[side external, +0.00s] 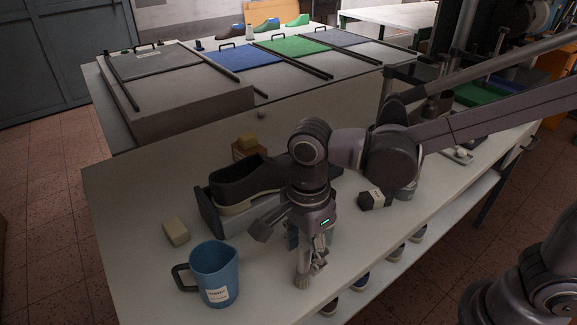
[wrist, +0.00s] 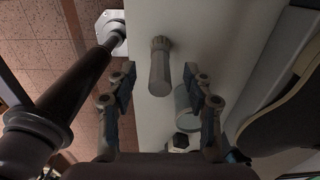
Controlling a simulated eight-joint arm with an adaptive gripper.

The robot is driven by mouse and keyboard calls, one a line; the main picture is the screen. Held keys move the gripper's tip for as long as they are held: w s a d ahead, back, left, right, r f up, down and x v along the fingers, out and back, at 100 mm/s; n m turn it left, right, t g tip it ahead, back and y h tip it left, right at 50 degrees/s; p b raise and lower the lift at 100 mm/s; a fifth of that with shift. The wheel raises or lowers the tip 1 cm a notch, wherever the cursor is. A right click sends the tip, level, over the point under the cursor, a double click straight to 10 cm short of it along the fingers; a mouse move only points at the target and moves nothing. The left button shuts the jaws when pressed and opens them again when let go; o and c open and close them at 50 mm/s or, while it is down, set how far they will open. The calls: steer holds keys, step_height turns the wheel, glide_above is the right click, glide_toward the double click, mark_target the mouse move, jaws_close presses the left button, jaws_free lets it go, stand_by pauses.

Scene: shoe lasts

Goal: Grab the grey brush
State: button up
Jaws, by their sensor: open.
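The grey brush (side external: 303,268) is near the front edge of the white table in the side view, partly hidden by my gripper. In the wrist view the brush (wrist: 159,68) is a pale grey cylinder with a ridged, wider end. My gripper (side external: 309,250) points down over the brush in the side view. In the wrist view my gripper (wrist: 162,78) has its two fingers spread on either side of the brush, with a visible gap on both sides. It is open and holds nothing.
A blue jug (side external: 214,275) and a beige block (side external: 176,232) stand to the left. A dark shoe (side external: 245,181) rests on a grey stand behind my gripper. A black labelled block (side external: 375,200) lies to the right. A translucent round container (wrist: 186,108) shows in the wrist view.

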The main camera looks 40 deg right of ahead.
mark_target(303, 267)
steer(key=shift+f, duration=2.65)
jaws_close()
